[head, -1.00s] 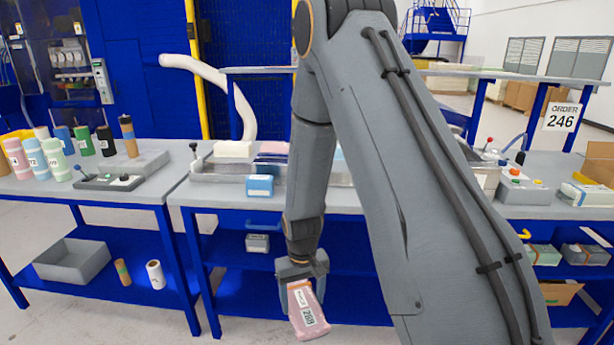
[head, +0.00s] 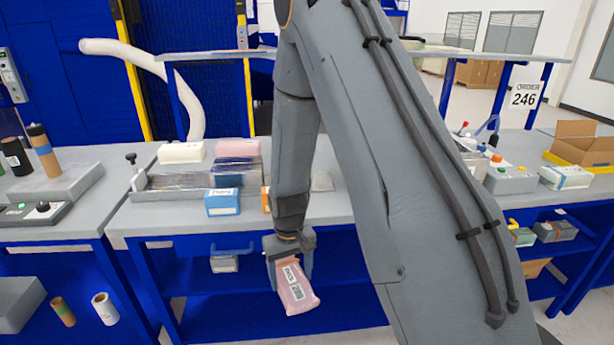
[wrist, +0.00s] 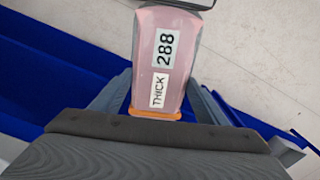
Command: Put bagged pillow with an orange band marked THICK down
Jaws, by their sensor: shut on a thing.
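The bagged pillow (head: 293,287) is pink in a clear bag with a white label. My gripper (wrist: 157,105) also shows in the wrist view with a finger on each side of the pillow.
The blue lower shelf (head: 215,318) has free room. An open cardboard box (head: 582,148) stands at the right. Pale floor shows in the wrist view.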

